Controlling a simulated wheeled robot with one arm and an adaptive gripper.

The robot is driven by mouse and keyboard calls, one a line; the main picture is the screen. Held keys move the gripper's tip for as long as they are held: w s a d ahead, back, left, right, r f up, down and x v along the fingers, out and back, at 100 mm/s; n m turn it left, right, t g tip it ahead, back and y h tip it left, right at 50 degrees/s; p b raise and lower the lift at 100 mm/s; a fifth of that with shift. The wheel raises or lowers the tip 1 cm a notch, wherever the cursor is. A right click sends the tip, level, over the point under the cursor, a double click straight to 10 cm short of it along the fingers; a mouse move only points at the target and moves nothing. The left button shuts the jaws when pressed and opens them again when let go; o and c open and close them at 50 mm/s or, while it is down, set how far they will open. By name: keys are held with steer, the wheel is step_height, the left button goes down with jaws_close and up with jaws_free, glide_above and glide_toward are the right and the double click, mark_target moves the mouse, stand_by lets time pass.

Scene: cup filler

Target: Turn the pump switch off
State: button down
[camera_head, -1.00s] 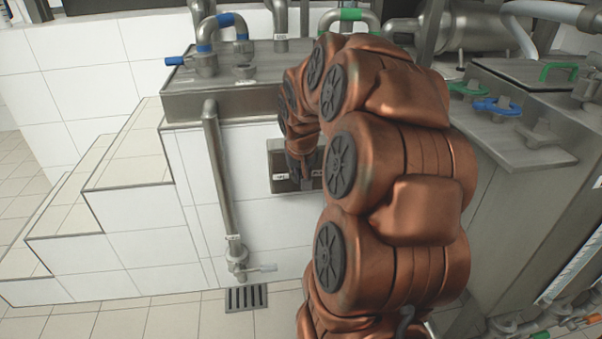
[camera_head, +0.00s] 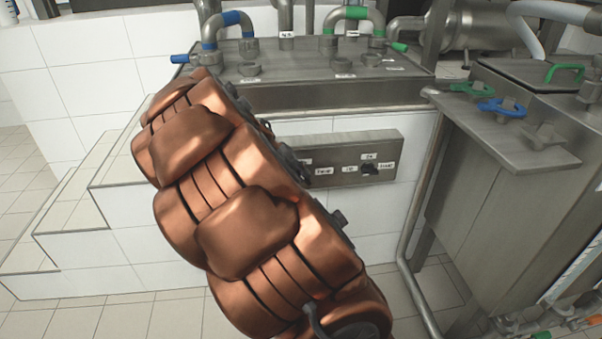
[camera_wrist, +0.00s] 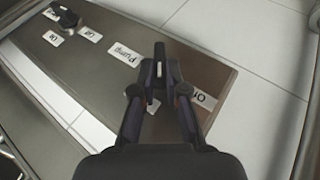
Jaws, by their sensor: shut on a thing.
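The grey switch panel (camera_head: 335,180) is on the white tiled wall below the steel counter in the head view; its left part is behind my arm. In the wrist view the panel (camera_wrist: 60,85) lies slanted, with a "Pump" label (camera_wrist: 127,53) and an "On" label (camera_wrist: 205,98). My gripper (camera_wrist: 159,72) is shut on the dark pump switch (camera_wrist: 160,50) between these labels. The fingers cover most of the switch, so I cannot tell its exact setting. In the head view my gripper is hidden behind my arm.
A second dark knob (camera_head: 369,169) sits on the right part of the panel, with several labels around it; it also shows in the wrist view (camera_wrist: 68,18). A steel tank (camera_head: 480,190) with coloured valves stands at the right. Tiled steps (camera_head: 70,230) are at the left.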

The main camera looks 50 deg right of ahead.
steer(key=h, duration=0.1)
steer(key=g+h, duration=0.1)
steer(key=n+g+h, duration=0.1)
steer(key=shift+w+a+f+b, duration=0.2)
steer(key=shift+a+f+b, duration=0.05)
steer(key=shift+f+b, duration=0.15)
steer(key=shift+w+a+f+n+g+h+b, duration=0.1)
steer(key=shift+f+n+g+h+b, duration=0.25)
steer(key=shift+h+b, duration=0.55)
steer(key=shift+a+f+n+g+h+b, duration=0.15)
steer(key=shift+n+g+h+b, duration=0.3)
steer(key=shift+h, duration=0.65)
steer(key=shift+w+d+f+n+g+h+b, duration=0.1)
steer(key=shift+f+n+g+h+b, duration=0.25)
steer(key=shift+h+b, duration=0.65)
steer(key=shift+r, duration=0.15)
steer(key=c, duration=1.2)
jaws_free()
steer(key=shift+s, duration=0.1)
